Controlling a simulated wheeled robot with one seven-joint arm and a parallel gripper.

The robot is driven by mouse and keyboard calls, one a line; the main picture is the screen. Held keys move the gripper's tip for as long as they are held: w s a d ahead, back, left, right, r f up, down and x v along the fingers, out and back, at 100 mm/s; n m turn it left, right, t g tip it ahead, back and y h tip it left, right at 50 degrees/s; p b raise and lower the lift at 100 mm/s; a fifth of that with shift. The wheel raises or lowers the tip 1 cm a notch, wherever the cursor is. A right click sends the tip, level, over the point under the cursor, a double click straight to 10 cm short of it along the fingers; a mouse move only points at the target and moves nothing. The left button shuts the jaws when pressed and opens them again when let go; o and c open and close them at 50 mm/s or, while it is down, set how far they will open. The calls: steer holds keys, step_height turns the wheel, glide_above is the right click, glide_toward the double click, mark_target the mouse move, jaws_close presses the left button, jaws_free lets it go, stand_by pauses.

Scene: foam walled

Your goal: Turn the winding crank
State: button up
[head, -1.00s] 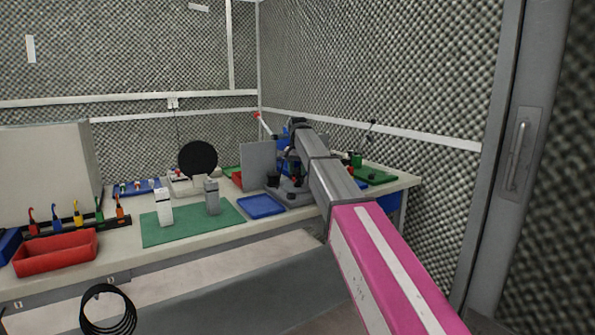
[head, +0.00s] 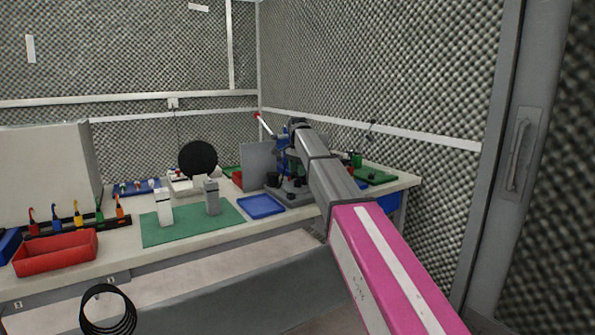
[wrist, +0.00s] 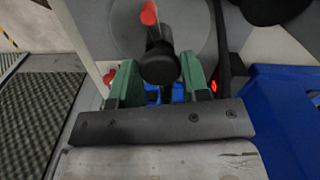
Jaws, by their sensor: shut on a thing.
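In the wrist view, the winding crank shows as a black knob (wrist: 160,66) with a dark arm and a red tip (wrist: 148,14) in front of a round grey disc (wrist: 205,35). My gripper (wrist: 158,82) has green fingers on both sides of the black knob and is shut on it. In the head view, my arm reaches over the right end of the bench to a blue device (head: 283,150) on a grey base. A rod with a red end (head: 258,116) sticks up beside it. My arm hides my fingertips and the crank knob there.
A grey upright panel (head: 257,165) stands left of the device. A blue tray (head: 261,206), a green mat (head: 165,232) with two blocks, and a red bin (head: 55,253) lie further left. A foam wall (head: 400,75) stands close on the right.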

steer(key=shift+m, duration=10.3)
steer(key=shift+m, duration=0.4)
steer(key=o, duration=0.9)
